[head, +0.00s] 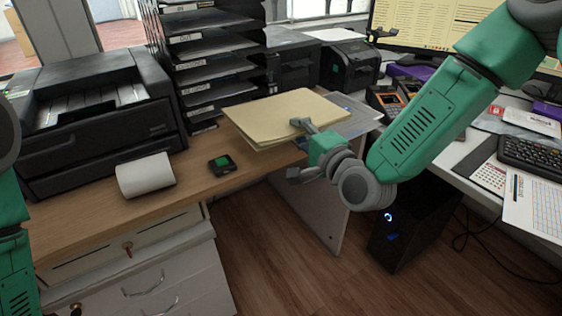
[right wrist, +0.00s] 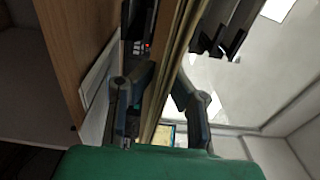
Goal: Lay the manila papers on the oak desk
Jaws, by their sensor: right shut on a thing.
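The manila papers (head: 275,112) are a flat tan stack, held roughly level over the right end of the oak desk (head: 95,222). My right gripper (head: 301,133) is shut on the near right edge of the stack. In the right wrist view the papers (right wrist: 181,50) show edge-on between the fingers of the right gripper (right wrist: 160,90). The wooden desk top (right wrist: 66,45) lies to the left there, with a gap between it and the papers. The papers hide part of the desk below. Part of my left arm shows at the left edge; its gripper is out of view.
A white paper roll (head: 146,177) and a small black device with a green screen (head: 221,164) stand on the desk. A black printer (head: 95,115) and a black tray rack (head: 212,55) stand behind. Bare wood lies around the device.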

